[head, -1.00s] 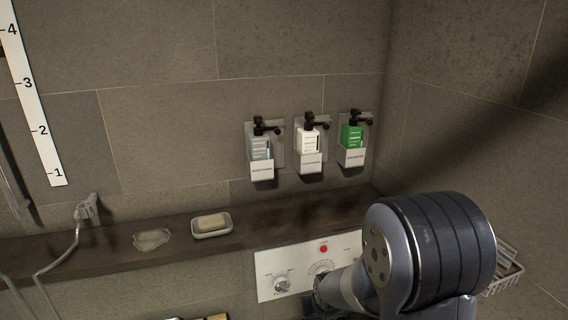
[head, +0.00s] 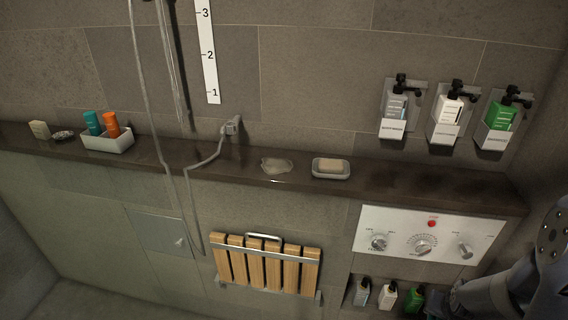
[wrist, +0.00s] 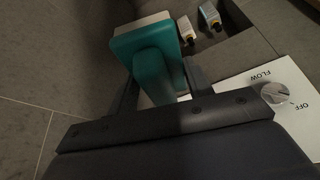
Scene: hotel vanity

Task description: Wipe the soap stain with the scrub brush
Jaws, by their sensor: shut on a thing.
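The soap stain (head: 277,165) is a pale, irregular patch on the dark stone ledge (head: 225,176), left of the soap dish. The scrub brush (wrist: 150,48) shows in the wrist view, with a teal handle and back and a pale bristle side at the top. My gripper (wrist: 158,88) is shut on its handle, one finger on each side. In the head view my arm reaches in at the lower right, below and right of the ledge. The brush is not visible there, and it is well away from the stain.
A soap dish (head: 331,175) with a bar stands right of the stain. A shower hose (head: 190,185) hangs left of it. A control panel (head: 398,235) and a wooden folding seat (head: 265,262) are below the ledge. Dispensers (head: 447,115) hang on the wall above right.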

